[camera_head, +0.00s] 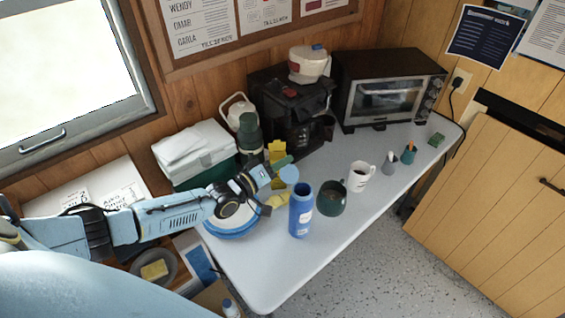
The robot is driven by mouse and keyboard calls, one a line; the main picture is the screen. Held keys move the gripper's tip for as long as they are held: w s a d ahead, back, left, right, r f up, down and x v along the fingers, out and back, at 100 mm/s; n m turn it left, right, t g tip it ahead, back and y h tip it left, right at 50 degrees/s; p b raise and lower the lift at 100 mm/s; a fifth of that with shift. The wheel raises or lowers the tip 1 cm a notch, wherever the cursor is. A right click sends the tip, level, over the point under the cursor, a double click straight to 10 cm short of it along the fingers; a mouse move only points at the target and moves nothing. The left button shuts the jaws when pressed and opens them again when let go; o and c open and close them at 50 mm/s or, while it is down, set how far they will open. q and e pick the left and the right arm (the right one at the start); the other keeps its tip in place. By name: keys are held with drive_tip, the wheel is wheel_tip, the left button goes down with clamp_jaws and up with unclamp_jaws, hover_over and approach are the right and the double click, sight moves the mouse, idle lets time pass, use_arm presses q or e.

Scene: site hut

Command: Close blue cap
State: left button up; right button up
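A blue bottle (300,212) with a pale label stands upright near the table's front edge, and its top looks dark and open. My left gripper (274,178) is beside the bottle's top, over the table. Its fingers are small and unclear against the yellow things behind. My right gripper is not in view.
A dark green mug (331,198) and a white mug (360,176) stand right of the bottle. The table's front-left surface (262,270) is clear.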

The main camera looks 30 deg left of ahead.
sight(289, 174)
use_arm(q)
clamp_jaws()
drive_tip(key=shift+r, duration=0.15)
drive_tip(key=m, duration=0.1)
drive_tip(key=r+m+p, duration=0.1)
drive_tip(key=d+m+p, duration=0.1)
drive_tip(key=shift+s+d+r, duration=0.1)
drive_tip(key=shift+s+r, duration=0.1)
drive_tip(key=shift+s, duration=0.05)
drive_tip(key=shift+s+d+r+m+p, duration=0.2)
drive_tip(key=shift+d+m+p, duration=0.25)
drive_tip(key=shift+m, duration=0.55)
drive_tip(key=shift+s+d+r+m+p, duration=0.1)
drive_tip(key=shift+d+r+m+p, duration=0.3)
drive_tip(key=shift+m, duration=0.6)
drive_tip(key=shift+a+f, duration=0.1)
drive_tip(key=shift+f, duration=0.05)
drive_tip(key=o, duration=0.5)
unclamp_jaws()
drive_tip(key=shift+s, duration=0.1)
